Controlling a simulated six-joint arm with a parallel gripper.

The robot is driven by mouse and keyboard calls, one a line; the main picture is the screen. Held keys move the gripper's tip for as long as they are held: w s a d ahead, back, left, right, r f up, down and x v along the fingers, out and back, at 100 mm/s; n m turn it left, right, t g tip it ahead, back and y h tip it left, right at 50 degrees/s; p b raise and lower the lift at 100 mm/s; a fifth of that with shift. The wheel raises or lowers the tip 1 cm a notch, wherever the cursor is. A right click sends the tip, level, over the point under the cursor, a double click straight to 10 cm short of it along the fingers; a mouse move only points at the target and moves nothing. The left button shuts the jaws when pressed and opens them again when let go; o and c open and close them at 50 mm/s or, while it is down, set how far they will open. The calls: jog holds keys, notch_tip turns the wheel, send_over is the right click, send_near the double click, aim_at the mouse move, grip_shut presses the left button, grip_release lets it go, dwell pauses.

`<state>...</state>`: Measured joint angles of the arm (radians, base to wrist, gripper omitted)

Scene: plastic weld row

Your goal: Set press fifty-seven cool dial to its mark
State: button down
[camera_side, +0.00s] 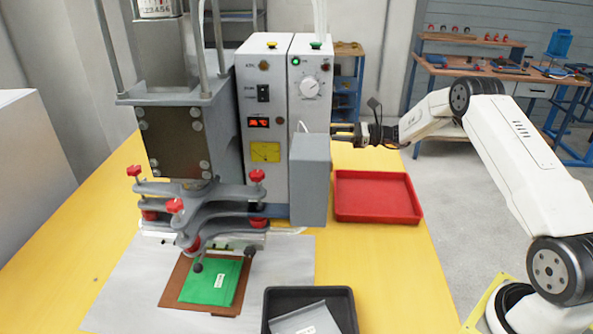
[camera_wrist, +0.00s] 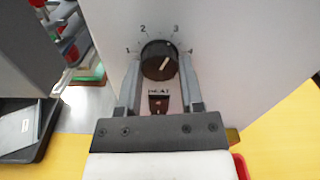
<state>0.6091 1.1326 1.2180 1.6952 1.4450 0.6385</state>
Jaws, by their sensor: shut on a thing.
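In the wrist view a dark round dial (camera_wrist: 158,62) sits on a pale panel, with 1, 2 and 3 printed around its upper side. Its light pointer line tilts up and right, roughly toward the 3. A small label below it looks like HEAT. My gripper (camera_wrist: 159,70) has one finger on each side of the dial and is shut on it. In the side view my gripper (camera_side: 345,134) reaches in from the right to the machine's right side, and this dial is hidden there. A different, white dial (camera_side: 310,88) is on the machine's front panel.
The press (camera_side: 180,140) with red knobs stands at left over a green piece (camera_side: 212,282). A red tray (camera_side: 376,217) lies below my gripper. A black tray (camera_side: 345,292) is at the front. The yellow table (camera_side: 400,290) is bare at front right.

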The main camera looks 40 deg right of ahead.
jog(key=shift+n, duration=0.4)
jog(key=n, duration=2)
jog(key=shift+r, duration=0.2)
jog(key=shift+n, duration=0.3)
jog(key=shift+c, duration=1.2)
grip_release()
jog(key=shift+d, duration=0.15)
